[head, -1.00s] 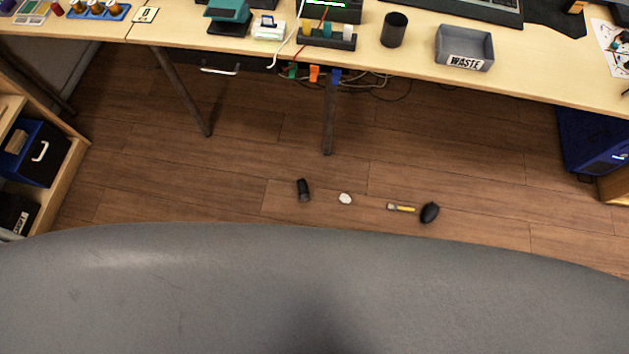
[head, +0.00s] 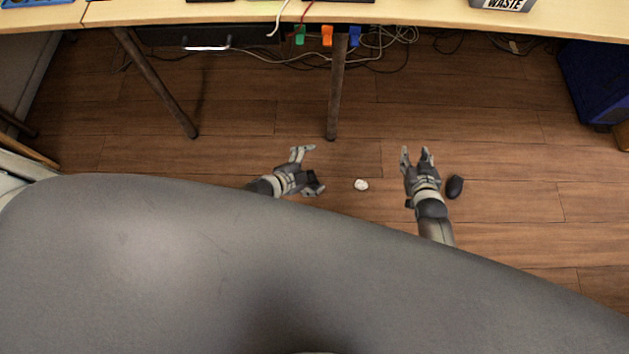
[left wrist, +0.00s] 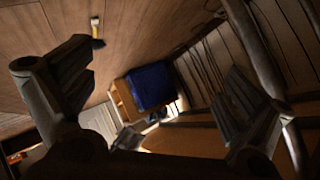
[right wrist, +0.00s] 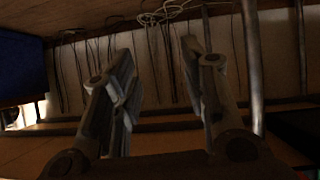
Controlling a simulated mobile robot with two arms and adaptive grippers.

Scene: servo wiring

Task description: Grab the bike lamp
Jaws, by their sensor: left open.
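A small dark thing, probably the bike lamp (head: 311,175), shows at my left gripper (head: 314,169) on the floor side of the head view. It is partly hidden, and I cannot tell whether the fingers touch it. The left gripper's fingers are spread wide, also in the left wrist view (left wrist: 160,95). My right gripper (head: 415,154) is open and empty, further right, with its fingers pointing towards the table; its open fingers also show in the right wrist view (right wrist: 160,80).
A white round piece (head: 361,185) lies between the grippers. A black mouse-like object (head: 455,187) lies right of my right gripper. A brush (left wrist: 96,30) shows in the left wrist view. Table legs (head: 336,90), cables (head: 385,40) and a blue box (head: 595,80) stand beyond; the floor between is clear.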

